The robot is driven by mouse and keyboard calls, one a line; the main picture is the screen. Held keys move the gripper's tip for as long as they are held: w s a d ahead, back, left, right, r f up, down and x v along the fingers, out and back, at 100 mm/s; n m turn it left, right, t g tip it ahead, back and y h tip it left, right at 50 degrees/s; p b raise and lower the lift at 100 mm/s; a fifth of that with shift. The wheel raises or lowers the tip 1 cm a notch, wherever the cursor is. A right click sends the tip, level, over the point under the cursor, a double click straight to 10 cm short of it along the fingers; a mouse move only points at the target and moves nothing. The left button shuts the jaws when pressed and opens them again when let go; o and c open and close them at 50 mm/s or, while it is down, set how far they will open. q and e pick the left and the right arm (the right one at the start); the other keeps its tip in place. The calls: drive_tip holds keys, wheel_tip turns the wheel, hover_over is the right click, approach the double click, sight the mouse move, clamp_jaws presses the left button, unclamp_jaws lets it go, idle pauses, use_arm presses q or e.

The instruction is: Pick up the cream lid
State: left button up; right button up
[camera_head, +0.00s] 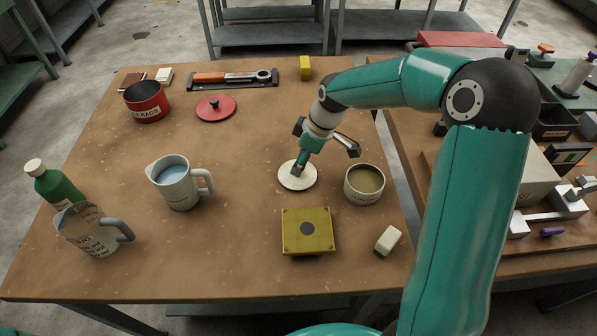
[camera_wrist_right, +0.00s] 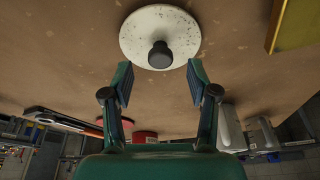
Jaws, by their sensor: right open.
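The cream lid (camera_head: 306,181) lies flat on the brown table, a round disc partly hidden by my right gripper (camera_head: 298,165) in the head view. My right gripper (camera_wrist_right: 160,78) is open and empty there. Its two fingertips are spread to either side, just short of the lid, with the knob ahead of the gap between them. Contact with the lid cannot be told. My left gripper is not in view.
A round cream tin (camera_head: 364,199) stands right of the lid. A yellow square block (camera_head: 290,238) lies in front, and a white block (camera_head: 388,240) front right. A measuring jug (camera_head: 178,190) stands left. A red lid (camera_head: 217,113) and red pot (camera_head: 147,103) are farther back.

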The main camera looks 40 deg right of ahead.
drive_tip(key=shift+x, duration=1.55)
drive_tip(key=shift+c, duration=0.3)
clamp_jaws()
drive_tip(key=shift+r, duration=0.15)
